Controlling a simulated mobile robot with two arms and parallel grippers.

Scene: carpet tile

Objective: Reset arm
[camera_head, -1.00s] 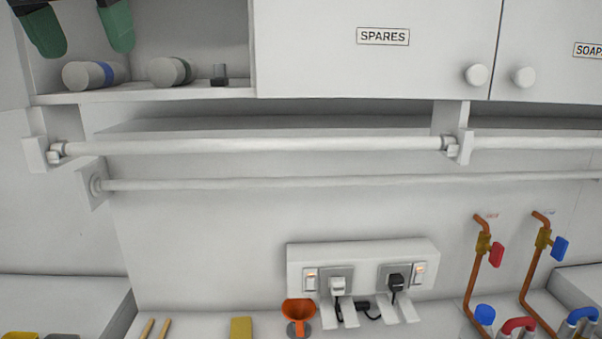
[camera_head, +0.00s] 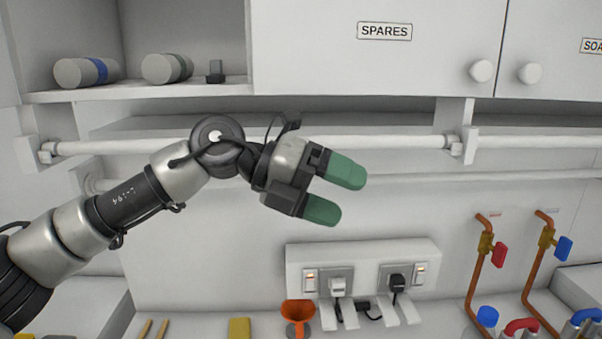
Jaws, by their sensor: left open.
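My left gripper (camera_head: 343,192) has two green fingertips and is in the middle of the head view. Its arm comes in from the left. The fingers are apart with nothing between them, and they point right. The gripper shows in front of the rails and above the socket panel. It covers part of both rails. My right gripper is not in view.
An open shelf (camera_head: 150,94) at upper left holds two lying cylinders and a small dark item. A cabinet labelled SPARES (camera_head: 384,62) is beside it. Rails (camera_head: 400,142) run below. A socket panel (camera_head: 362,254), orange funnel (camera_head: 298,312) and copper pipes (camera_head: 474,278) are lower.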

